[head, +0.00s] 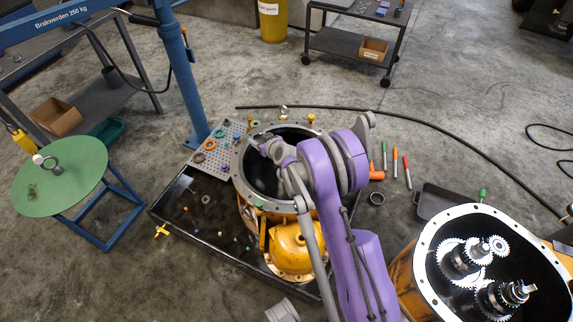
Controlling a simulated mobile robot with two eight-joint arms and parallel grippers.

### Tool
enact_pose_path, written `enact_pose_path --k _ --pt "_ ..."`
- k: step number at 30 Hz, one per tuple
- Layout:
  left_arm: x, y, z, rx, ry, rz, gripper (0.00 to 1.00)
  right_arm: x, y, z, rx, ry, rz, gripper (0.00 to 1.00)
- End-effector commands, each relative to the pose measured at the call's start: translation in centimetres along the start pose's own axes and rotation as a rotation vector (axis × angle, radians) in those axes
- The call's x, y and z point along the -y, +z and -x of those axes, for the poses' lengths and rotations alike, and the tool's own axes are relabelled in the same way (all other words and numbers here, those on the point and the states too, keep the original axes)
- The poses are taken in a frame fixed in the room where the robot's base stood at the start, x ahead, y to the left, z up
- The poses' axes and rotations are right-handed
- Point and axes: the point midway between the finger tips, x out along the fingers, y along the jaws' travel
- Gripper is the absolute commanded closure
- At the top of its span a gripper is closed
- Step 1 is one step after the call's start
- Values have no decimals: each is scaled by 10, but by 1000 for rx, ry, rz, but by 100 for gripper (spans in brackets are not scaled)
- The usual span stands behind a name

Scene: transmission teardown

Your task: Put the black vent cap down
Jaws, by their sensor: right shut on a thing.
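My right arm, purple and grey, reaches up from the bottom edge to the yellow housing with the grey flange (238,178). Its right gripper (266,149) is over the dark round opening of that housing, mostly hidden by the wrist. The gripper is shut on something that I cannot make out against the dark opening. I do not see the black vent cap clearly anywhere else. My left gripper is not in view.
A black tray (180,207) lies under the housing, with a perforated plate (222,148) of colored rings. A green round table (60,180) stands left by a blue hoist post (180,75). A second housing (425,250) with gears is right. Colored-handled tools (395,160) lie on the floor.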

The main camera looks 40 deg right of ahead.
Motion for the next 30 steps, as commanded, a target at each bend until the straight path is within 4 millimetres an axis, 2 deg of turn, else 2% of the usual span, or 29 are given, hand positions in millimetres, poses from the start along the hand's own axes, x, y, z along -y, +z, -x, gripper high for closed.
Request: enact_pose_path --k 1,6,12,17,24,30 --pt "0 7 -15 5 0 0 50 -19 15 -16 2 9 -5 100" --pt "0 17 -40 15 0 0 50 -67 40 -49 2 20 -10 100" --pt "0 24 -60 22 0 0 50 -105 58 -71 1 26 -14 100" --pt "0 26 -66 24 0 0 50 -117 65 -78 0 27 -14 100" --pt "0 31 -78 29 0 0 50 -118 103 -100 1 27 -14 100" --pt "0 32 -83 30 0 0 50 -118 118 -108 0 27 -14 100"
